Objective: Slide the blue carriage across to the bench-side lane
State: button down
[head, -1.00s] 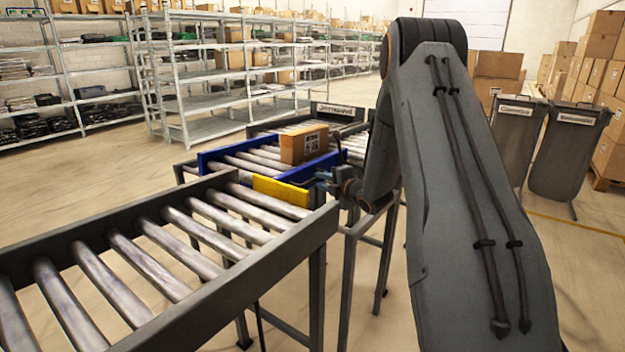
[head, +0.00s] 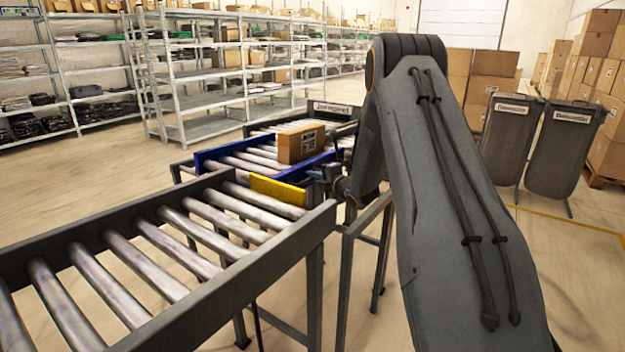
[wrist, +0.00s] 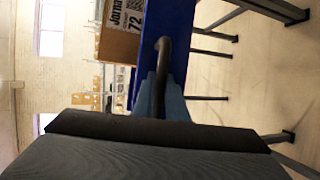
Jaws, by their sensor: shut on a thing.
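The blue carriage (head: 207,160) is a short roller section with blue side rails, beyond the near conveyor in the head view. A cardboard box (head: 300,144) with a printed label sits on its rollers. My gripper (head: 327,173) is at the carriage's near right side, small and partly hidden by my arm. In the wrist view, the fingers of my gripper (wrist: 163,88) are closed around a dark curved handle (wrist: 163,52) in front of the carriage's blue side (wrist: 181,40). The labelled box (wrist: 118,40) shows beside it.
A roller conveyor (head: 130,225) fills the left foreground, with a yellow plate (head: 278,190) at its far end. Another conveyor with a sign (head: 333,108) lies behind the carriage. Shelves (head: 220,75) stand at the back left. Two dark bins (head: 540,140) stand at right. Open floor lies between.

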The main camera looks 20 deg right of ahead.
aim_at(264, 163)
jog(key=w+a+b, duration=0.3)
jog(key=w+a, duration=0.1)
jog(key=w, duration=0.2)
jog(key=w+a+b, duration=0.3)
jog(key=w+a, duration=0.1)
jog(key=w, duration=0.2)
jog(key=w+a+b, duration=0.4)
jog(key=w, duration=0.2)
jog(key=shift+w+a+f, duration=0.2)
jog(key=shift+a, duration=0.05)
jog(key=shift+a+r, duration=0.1)
jog(key=shift+r, duration=0.05)
jog(key=shift+w+r, duration=0.1)
jog(key=c, duration=2)
grip_release()
jog(key=shift+w+a, duration=0.1)
jog(key=shift+a, duration=0.05)
jog(key=shift+c, duration=0.2)
